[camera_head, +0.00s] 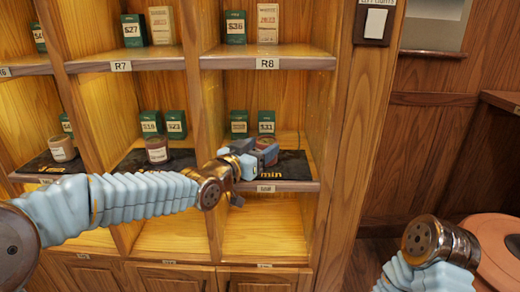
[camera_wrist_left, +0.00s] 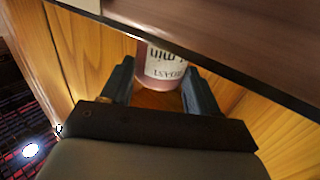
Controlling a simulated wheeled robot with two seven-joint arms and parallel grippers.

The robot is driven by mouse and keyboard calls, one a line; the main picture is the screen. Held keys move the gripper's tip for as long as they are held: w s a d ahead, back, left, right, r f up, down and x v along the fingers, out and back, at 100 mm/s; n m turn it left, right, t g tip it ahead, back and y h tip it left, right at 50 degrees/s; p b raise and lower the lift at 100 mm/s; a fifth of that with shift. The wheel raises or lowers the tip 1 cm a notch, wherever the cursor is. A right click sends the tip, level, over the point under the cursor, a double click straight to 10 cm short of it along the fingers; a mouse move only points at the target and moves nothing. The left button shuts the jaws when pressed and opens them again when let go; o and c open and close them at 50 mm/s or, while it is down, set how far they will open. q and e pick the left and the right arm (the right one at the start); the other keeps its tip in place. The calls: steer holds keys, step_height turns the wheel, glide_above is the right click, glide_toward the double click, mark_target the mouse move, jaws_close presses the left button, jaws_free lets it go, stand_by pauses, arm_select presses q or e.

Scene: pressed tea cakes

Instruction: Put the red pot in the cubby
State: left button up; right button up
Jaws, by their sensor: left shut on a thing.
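My left gripper (camera_head: 265,155) reaches into the lower right cubby under the R8 label, just above a dark mat marked "min" (camera_head: 290,172). In the left wrist view, its two dark fingers (camera_wrist_left: 160,82) are shut around a reddish-pink pot (camera_wrist_left: 162,68) with a pale label also reading "min". The label appears upside down there, and a wooden board edge hides part of the pot. In the head view the gripper mostly hides the held pot. Whether it touches the mat cannot be told. My right gripper is out of view; only part of that arm shows.
Similar pots stand on dark mats in the middle cubby (camera_head: 157,150) and left cubby (camera_head: 62,149). Green boxes (camera_head: 267,122) stand behind the gripper. Upright dividers (camera_head: 200,110) and the shelf above (camera_head: 265,58) bound the space. The cubby below (camera_head: 262,235) is empty.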

arm_select(q)
steer(key=o, duration=1.1)
steer(key=shift+o, duration=0.2)
steer(key=shift+r, duration=0.15)
steer(key=shift+r+p, duration=0.25)
steer(key=shift+p, duration=0.2)
steer(key=shift+r+p, duration=0.4)
steer(key=shift+p, duration=0.15)
steer(key=b+v, duration=0.1)
steer(key=v, duration=1.1)
steer(key=shift+f, duration=0.2)
